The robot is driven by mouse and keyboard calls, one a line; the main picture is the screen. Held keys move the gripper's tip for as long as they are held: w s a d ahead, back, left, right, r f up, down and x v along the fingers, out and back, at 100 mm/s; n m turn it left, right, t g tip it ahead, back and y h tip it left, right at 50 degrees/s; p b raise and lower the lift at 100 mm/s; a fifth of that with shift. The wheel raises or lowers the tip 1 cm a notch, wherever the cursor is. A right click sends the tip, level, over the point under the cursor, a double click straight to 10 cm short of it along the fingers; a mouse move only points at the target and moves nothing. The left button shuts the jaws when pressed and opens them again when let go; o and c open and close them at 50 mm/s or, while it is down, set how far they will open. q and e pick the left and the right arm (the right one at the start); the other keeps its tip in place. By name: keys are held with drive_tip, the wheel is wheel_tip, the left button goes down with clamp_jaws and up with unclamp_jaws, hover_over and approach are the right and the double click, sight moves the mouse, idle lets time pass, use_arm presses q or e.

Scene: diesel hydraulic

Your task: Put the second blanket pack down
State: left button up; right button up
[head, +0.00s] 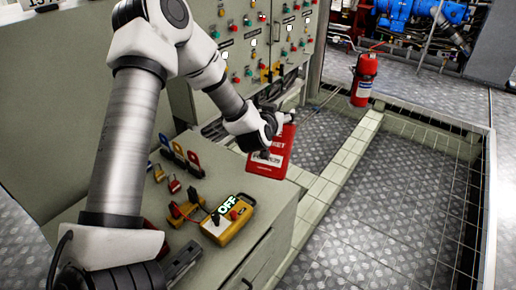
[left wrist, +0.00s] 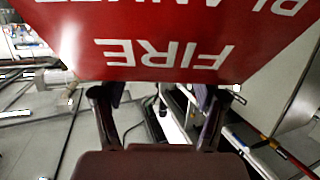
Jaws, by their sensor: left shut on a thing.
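My left gripper (head: 270,124) is shut on a red blanket pack (head: 272,154) with white lettering. The pack hangs below the gripper, slightly tilted, just beyond the far right corner of the grey-green bench. I cannot tell whether its lower edge touches anything. In the left wrist view the pack (left wrist: 180,42) fills the top of the picture, with "FIRE" and "BLANKET" upside down. The left fingers (left wrist: 160,98) reach up to its near edge. A second blanket pack cannot be told apart. My right gripper is not in view.
A control panel (head: 250,50) stands behind. A red fire extinguisher (head: 364,80) stands further back. Chequered floor plate (head: 400,195) lies open at right, bordered by rails.

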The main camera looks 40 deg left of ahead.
use_arm(q)
drive_tip(key=a+f+t+y+b, duration=0.1)
drive_tip(key=t+b, duration=0.1)
drive_tip(key=b, duration=0.3)
drive_tip(key=s+a+f+t+y+b, duration=0.1)
drive_tip(key=a+f+y+b, duration=0.1)
drive_tip(key=b, duration=0.3)
drive_tip(key=a+f+n+t+y+b, duration=0.1)
drive_tip(key=a+t+b, duration=0.1)
drive_tip(key=b, duration=0.3)
drive_tip(key=shift+s+a+f+t+y, duration=0.1)
drive_tip(key=shift+s+f+t+y, duration=0.2)
drive_tip(key=shift+s+f+y, duration=0.1)
drive_tip(key=shift+s+a+r+b, duration=0.15)
drive_tip(key=shift+s+b, duration=0.1)
drive_tip(key=shift+b, duration=0.25)
wheel_tip(320, 180, down, 9)
drive_tip(key=b, duration=0.4)
drive_tip(key=shift+t, duration=0.3)
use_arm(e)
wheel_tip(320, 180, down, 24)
use_arm(q)
drive_tip(key=shift+s, duration=0.15)
